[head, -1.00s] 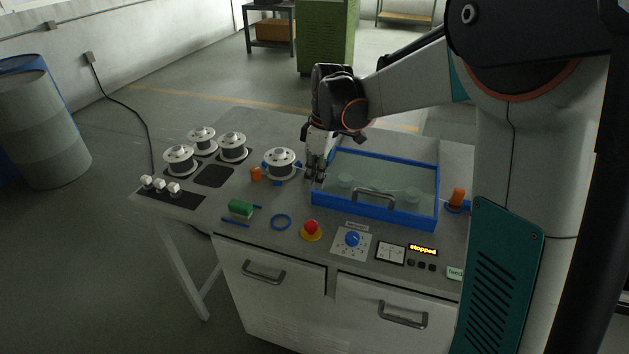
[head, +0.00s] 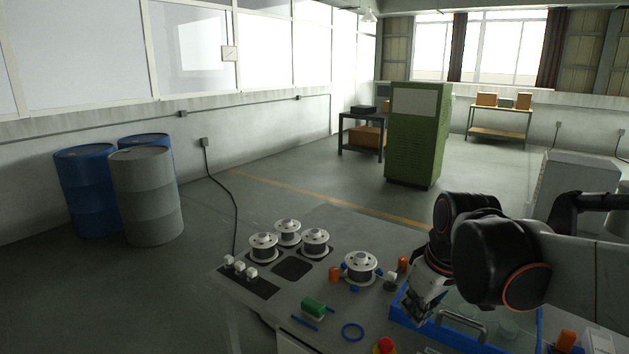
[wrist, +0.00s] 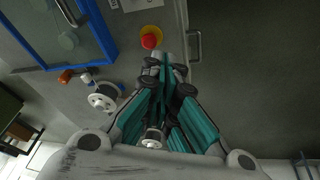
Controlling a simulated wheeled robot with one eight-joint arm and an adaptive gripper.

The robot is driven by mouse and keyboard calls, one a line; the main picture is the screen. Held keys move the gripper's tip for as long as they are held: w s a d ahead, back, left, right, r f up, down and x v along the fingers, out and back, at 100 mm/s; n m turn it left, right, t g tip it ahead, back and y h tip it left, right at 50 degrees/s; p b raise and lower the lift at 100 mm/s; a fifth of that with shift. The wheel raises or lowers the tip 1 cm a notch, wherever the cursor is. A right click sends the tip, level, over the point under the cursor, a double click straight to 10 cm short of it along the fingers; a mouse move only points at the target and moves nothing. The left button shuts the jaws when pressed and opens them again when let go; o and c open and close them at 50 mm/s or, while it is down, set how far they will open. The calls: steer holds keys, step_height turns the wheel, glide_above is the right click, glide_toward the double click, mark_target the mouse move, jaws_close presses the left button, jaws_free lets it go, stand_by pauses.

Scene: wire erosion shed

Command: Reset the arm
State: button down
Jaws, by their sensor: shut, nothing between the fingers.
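My gripper (head: 418,312) is shut and empty. In the head view it hangs from my dark wrist over the left end of the blue-framed tank (head: 450,333), covering part of it. In the wrist view my gripper (wrist: 164,62) shows its teal fingers together, tips near the red stop button (wrist: 150,41) on its yellow base. I cannot tell its exact height above the bench.
Drums (head: 147,195) stand left. A green cabinet (head: 413,135) stands behind; open floor lies between.

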steer(key=s+f+m+t+b, duration=0.2)
steer(key=s+m, duration=0.3)
steer(key=s, duration=0.8)
steer(key=shift+d+f+m+t+h, duration=0.25)
steer(key=shift+f+m+t+h, duration=0.15)
steer(key=shift+f+t, duration=0.5)
steer(key=shift+s, duration=0.1)
